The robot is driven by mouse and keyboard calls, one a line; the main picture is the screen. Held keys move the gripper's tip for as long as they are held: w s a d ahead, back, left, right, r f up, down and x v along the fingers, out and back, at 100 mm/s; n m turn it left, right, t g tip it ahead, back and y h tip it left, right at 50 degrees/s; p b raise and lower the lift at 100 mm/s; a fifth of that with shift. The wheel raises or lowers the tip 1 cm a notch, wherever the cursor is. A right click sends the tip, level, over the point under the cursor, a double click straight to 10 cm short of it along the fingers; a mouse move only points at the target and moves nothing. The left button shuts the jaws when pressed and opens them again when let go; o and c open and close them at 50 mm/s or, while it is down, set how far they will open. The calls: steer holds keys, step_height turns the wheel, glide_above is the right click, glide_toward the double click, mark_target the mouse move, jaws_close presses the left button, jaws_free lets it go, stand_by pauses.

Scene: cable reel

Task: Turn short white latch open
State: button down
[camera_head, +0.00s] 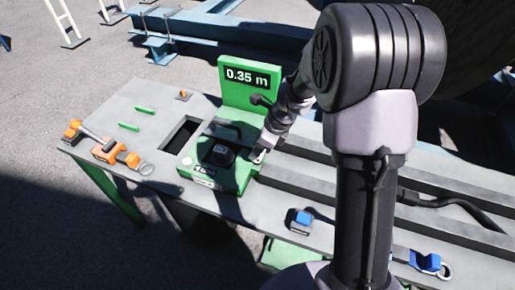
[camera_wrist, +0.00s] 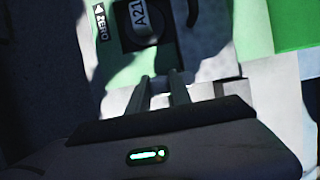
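The green cable counter (camera_head: 228,172) sits on the grey workbench with a black round knob on top. In the wrist view its green face (camera_wrist: 122,68) shows a "ZERO" mark and a dark knob (camera_wrist: 140,20) labelled "A21". My gripper (camera_wrist: 162,76) points down at the near edge of the counter, its two fingers a narrow gap apart. I cannot tell whether anything is between them. A small white piece (camera_head: 259,156), possibly the short white latch, shows at the counter's right edge, right by my gripper in the head view. The latch's position is not clear.
A green display (camera_head: 248,80) reading "0.35 m" stands behind the counter. Orange tools (camera_head: 108,150) lie at the bench's left, and a rectangular opening (camera_head: 181,135) is beside the counter. Grey rails with a black cable (camera_head: 435,203) run right.

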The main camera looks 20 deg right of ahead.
steer(key=shift+r+n+p, duration=0.1)
steer(key=shift+n+p, duration=0.3)
steer(key=n+g+p, duration=0.1)
steer(key=n+p, duration=0.1)
steer(key=n, duration=0.1)
steer(key=shift+r+g+p, duration=0.1)
steer(key=shift+g+p, duration=0.2)
steer(key=shift+p, duration=0.05)
steer(key=n+g+p, duration=0.1)
steer(key=n+p, duration=0.1)
steer(key=n+g+p, duration=0.1)
steer(key=n+p, duration=0.1)
steer(key=n, duration=0.1)
steer(key=shift+n+y, duration=0.3)
steer(key=shift+y, duration=0.1)
steer(key=n+g+p, duration=0.1)
steer(key=n, duration=0.1)
steer(key=n+p, duration=0.2)
steer(key=shift+g+h+p, duration=0.3)
steer(key=shift+g+h, duration=0.1)
steer(key=shift+n+g+h+p, duration=0.55)
steer(key=shift+n+p, duration=0.4)
steer(key=shift+n, duration=1.25)
steer(key=c, duration=1.2)
jaws_free()
steer(key=shift+f, duration=0.2)
steer(key=shift+o, duration=0.2)
